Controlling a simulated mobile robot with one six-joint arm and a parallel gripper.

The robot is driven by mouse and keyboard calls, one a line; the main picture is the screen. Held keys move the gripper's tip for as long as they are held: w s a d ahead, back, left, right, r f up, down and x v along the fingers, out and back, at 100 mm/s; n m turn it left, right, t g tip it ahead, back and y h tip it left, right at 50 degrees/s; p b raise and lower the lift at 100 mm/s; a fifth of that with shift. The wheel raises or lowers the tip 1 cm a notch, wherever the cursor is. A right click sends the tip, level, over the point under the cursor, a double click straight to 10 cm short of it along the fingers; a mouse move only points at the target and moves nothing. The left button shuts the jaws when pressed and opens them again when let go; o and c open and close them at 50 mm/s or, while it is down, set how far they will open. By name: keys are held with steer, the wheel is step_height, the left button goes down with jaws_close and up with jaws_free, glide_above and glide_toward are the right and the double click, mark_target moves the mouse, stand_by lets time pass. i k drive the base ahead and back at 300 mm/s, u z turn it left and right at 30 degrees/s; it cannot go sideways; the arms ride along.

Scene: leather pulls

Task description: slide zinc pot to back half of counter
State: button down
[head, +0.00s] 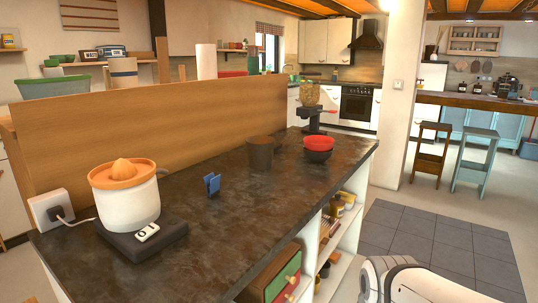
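The dark grey-brown pot that fits the zinc pot (260,154) stands upright on the dark stone counter (215,235), toward its far end. It is a plain tapered pot with an open top. Bare counter lies between it and the wooden back panel (170,135), and also between it and the front edge above the shelves. Nothing touches the pot that I can see. A white part of my arm shows at the bottom right, off the counter's front side. My gripper is not in view.
A red bowl (319,143) in a black bowl stands right of the pot, with a black grinder (316,114) behind. A blue clip (212,184) stands to the left. An orange-topped juicer (127,198) sits at the near left. The counter's middle front is clear.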

mark_target(260, 149)
steer(key=z, duration=2.2)
steer(key=i, duration=1.85)
steer(key=u, duration=3.4)
steer(key=i, duration=0.95)
steer(key=z, duration=0.1)
